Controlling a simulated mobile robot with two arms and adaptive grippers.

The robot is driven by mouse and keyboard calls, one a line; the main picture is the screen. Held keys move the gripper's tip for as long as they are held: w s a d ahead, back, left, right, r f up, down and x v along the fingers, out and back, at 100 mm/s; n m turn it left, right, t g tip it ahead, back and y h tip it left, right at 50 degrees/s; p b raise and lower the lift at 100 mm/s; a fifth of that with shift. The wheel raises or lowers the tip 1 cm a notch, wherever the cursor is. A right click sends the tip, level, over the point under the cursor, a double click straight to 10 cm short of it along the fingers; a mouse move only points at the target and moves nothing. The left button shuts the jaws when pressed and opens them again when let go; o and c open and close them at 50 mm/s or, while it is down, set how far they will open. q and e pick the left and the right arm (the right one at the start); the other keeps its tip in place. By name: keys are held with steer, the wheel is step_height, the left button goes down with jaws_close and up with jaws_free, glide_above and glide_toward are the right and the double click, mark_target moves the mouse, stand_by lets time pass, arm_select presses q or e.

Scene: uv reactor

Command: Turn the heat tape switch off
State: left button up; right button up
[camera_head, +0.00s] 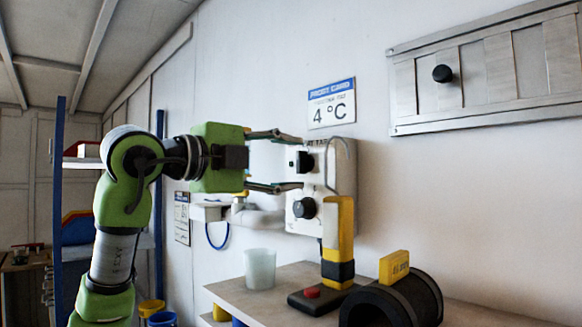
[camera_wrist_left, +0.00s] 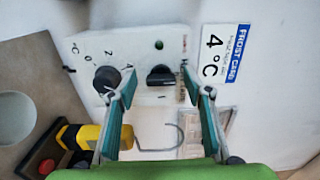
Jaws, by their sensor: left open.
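The heat tape box (camera_head: 318,210) is a white panel on the wall, with part of its lettering showing at the top. Its upper black switch (camera_head: 303,162) also shows in the left wrist view (camera_wrist_left: 160,76), as a dark bar-shaped knob beside a small green spot. A round black dial (camera_head: 304,208) sits below it, with numbers around it in the wrist view (camera_wrist_left: 106,80). My left gripper (camera_head: 300,163) is open, with one finger above and one below the switch. The wrist view shows the switch between and beyond the fingertips; contact cannot be told. My right gripper is out of view.
A yellow and black hooked tool (camera_head: 338,230) stands in front of the box's right side. A shelf (camera_head: 240,303) below holds a pale cup (camera_head: 260,268) and a black roll (camera_head: 412,300). A frost guard sign (camera_head: 332,102) hangs above right.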

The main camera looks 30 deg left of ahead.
arm_select(q)
steer(key=v, duration=1.2)
steer(key=shift+a, duration=0.15)
steer(key=shift+w, duration=0.15)
